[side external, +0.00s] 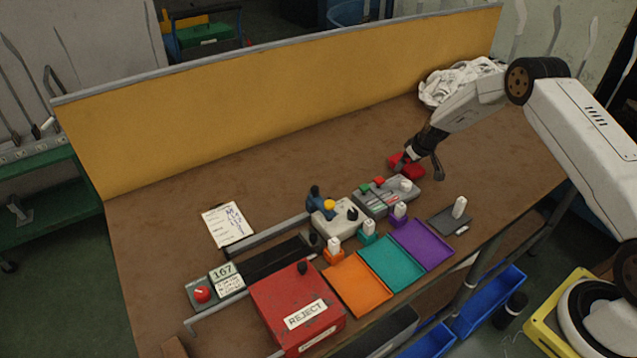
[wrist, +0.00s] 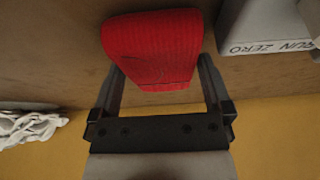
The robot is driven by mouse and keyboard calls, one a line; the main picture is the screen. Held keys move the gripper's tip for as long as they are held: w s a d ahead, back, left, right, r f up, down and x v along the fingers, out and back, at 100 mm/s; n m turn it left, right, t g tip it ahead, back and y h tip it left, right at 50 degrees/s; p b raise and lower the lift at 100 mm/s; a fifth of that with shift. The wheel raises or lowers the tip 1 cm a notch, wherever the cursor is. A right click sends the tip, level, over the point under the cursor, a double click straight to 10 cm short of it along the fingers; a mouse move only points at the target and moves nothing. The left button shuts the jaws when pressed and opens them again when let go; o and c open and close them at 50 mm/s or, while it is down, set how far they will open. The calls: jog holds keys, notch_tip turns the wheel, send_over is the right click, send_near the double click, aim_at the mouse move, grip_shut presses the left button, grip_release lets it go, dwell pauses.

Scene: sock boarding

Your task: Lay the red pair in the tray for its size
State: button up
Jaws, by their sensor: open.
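The red pair (side external: 405,165) is a folded, ribbed red bundle on the brown bench, behind the grey button box. In the wrist view the red pair (wrist: 152,45) lies at and just beyond my fingertips. My gripper (side external: 422,168) is open above it, and its two fingers also show in the wrist view (wrist: 160,75), one towards each side of the bundle. I cannot tell whether they touch it. Three flat trays lie at the bench's front: orange (side external: 357,286), teal (side external: 391,263) and purple (side external: 422,243). All three look empty. Their size marks are not readable.
A grey box with buttons (side external: 385,197) stands between my gripper and the trays. White-topped blocks stand behind the trays. A red REJECT box (side external: 297,305) is left of them, a grey plate (side external: 447,221) right. White cloth (side external: 460,80) lies at the back.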

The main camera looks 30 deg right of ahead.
jog(key=v, duration=1.1)
jog(key=shift+r, duration=0.15)
jog(key=shift+s+a, duration=0.1)
dwell(0.5)
jog(key=s+a+r+g, duration=0.1)
jog(key=s+a+r, duration=0.25)
jog(key=a, duration=0.25)
jog(key=s+a+r, duration=0.3)
jog(key=s+a, duration=0.2)
jog(key=a, duration=0.2)
jog(key=s+a+r, duration=0.1)
jog(key=s+a, duration=0.3)
jog(key=s, duration=0.4)
jog(key=s+a+r+g, duration=0.1)
jog(key=s+a, duration=0.3)
jog(key=s, duration=0.4)
jog(key=shift+s+a+r, duration=0.15)
jog(key=shift+s+r, duration=0.2)
jog(key=shift+r, duration=0.1)
jog(key=shift+w, duration=0.1)
